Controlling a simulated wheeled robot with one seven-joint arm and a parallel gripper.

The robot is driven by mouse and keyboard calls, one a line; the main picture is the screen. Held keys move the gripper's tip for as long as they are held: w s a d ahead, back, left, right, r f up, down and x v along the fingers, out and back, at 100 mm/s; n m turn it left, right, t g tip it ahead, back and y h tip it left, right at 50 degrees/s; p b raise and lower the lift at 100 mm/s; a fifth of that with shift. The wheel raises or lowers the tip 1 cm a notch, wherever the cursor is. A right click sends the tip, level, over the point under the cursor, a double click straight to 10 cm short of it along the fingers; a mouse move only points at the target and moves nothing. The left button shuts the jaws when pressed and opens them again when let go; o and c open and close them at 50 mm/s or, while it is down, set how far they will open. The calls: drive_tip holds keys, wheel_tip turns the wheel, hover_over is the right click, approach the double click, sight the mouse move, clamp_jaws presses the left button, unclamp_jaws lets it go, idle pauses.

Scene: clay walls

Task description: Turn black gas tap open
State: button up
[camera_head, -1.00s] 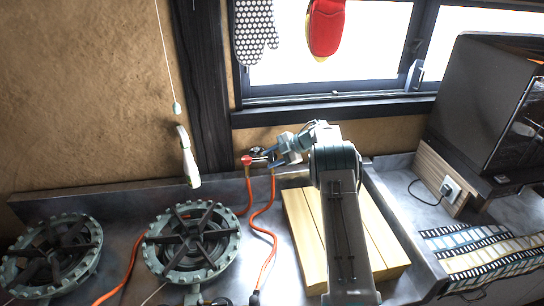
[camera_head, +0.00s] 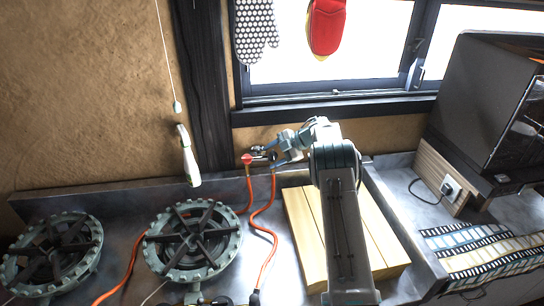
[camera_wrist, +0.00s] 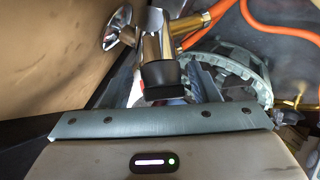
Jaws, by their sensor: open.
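The black gas tap (camera_wrist: 160,75) shows in the wrist view as a dark cap on a shiny metal pipe fitting. It lies between my two gripper fingers, one on each side, and I cannot tell whether either finger touches it. My gripper (camera_wrist: 168,88) is open. In the head view my gripper (camera_head: 270,156) reaches left to the fitting by the back wall, under the window. A red knob (camera_head: 247,158) sits at the left end of that fitting. The dark tap is small and partly hidden by the fingers there.
Orange hoses (camera_head: 262,228) run down from the fitting. Two round gas burners (camera_head: 193,240) stand on the metal counter to the left. A wooden board (camera_head: 302,225) lies under my arm. A black oven (camera_head: 485,100) stands right.

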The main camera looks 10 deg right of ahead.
drive_tip(key=b+v, duration=0.2)
drive_tip(key=v, duration=1.1)
drive_tip(key=shift+d+b, duration=0.2)
drive_tip(key=shift+b, duration=0.2)
drive_tip(key=shift+r, duration=0.1)
